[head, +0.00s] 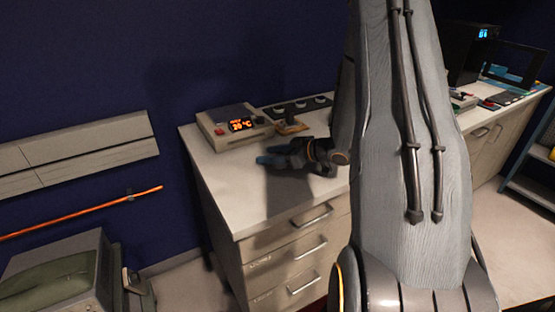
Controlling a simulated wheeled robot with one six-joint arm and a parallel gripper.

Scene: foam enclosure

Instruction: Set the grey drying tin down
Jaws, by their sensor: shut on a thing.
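My gripper (270,160), dark with blue fingertips, is low over the white counter top (238,200), left of my large grey arm. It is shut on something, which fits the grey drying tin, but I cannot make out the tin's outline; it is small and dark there. A shadow lies on the counter beneath the fingers. I cannot tell whether the held thing touches the counter.
A beige heating device (235,127) with an orange display stands behind my gripper. A dark panel with several round pale parts (298,106) and a small tan thing (290,126) are beside it. The counter's front left is clear. My arm hides its right part.

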